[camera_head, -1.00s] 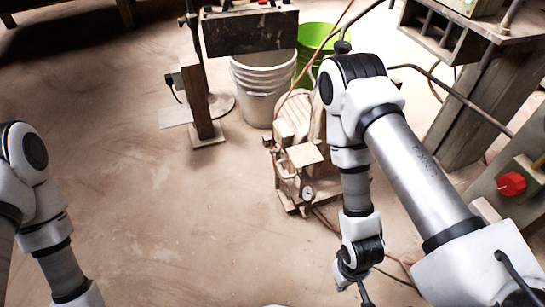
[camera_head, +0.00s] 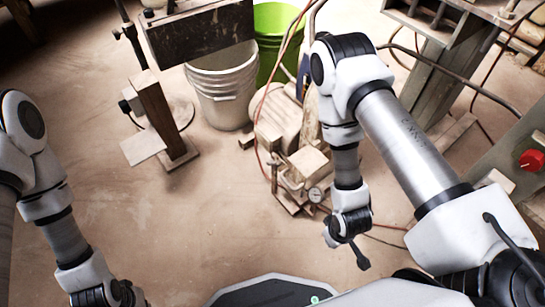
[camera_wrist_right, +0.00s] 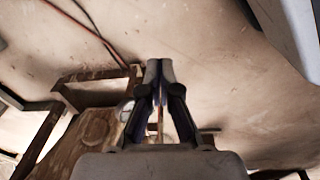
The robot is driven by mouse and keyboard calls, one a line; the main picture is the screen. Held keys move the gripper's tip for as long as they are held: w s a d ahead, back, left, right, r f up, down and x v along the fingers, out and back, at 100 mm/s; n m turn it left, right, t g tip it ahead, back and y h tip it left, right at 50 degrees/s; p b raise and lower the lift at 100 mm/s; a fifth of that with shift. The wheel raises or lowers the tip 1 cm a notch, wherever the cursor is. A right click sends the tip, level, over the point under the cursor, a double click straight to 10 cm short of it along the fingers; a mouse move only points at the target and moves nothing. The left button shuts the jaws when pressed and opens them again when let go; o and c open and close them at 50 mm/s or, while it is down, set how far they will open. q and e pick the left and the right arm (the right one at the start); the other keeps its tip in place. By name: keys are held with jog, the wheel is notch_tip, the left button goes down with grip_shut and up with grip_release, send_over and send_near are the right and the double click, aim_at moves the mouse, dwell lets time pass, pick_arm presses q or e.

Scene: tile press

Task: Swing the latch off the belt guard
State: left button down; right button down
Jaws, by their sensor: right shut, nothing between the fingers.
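I cannot make out the belt guard or its latch for certain in either view. My right gripper (camera_head: 362,262) hangs over the floor in the head view, below and right of a dusty machine with a round gauge. In the right wrist view its two dark fingers (camera_wrist_right: 160,66) are together, with nothing held at the tips. My left gripper (camera_head: 122,296) is at the bottom left of the head view, partly cut off by the frame edge. Its fingers are not clear.
The dusty machine (camera_head: 280,128) stands on the floor with its gauge (camera_head: 315,194) at the front. A white bucket (camera_head: 225,95) and a green bucket (camera_head: 277,25) stand behind. A wooden post (camera_head: 160,115) is left. A red knob (camera_head: 531,160) is right. Cables cross the floor.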

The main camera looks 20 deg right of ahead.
jog(key=w+a+r+n+t+p, duration=0.35)
jog(key=w+n+p, duration=0.45)
jog(key=n+p, duration=0.35)
jog(key=n+t+p, duration=0.5)
jog(key=n+p, duration=0.8)
send_near(274, 163)
jog(key=s+f+x, duration=0.1)
jog(key=x, duration=0.6)
jog(key=shift+a+y, duration=0.25)
jog(key=shift+y, duration=0.15)
jog(key=shift+s+f, duration=0.1)
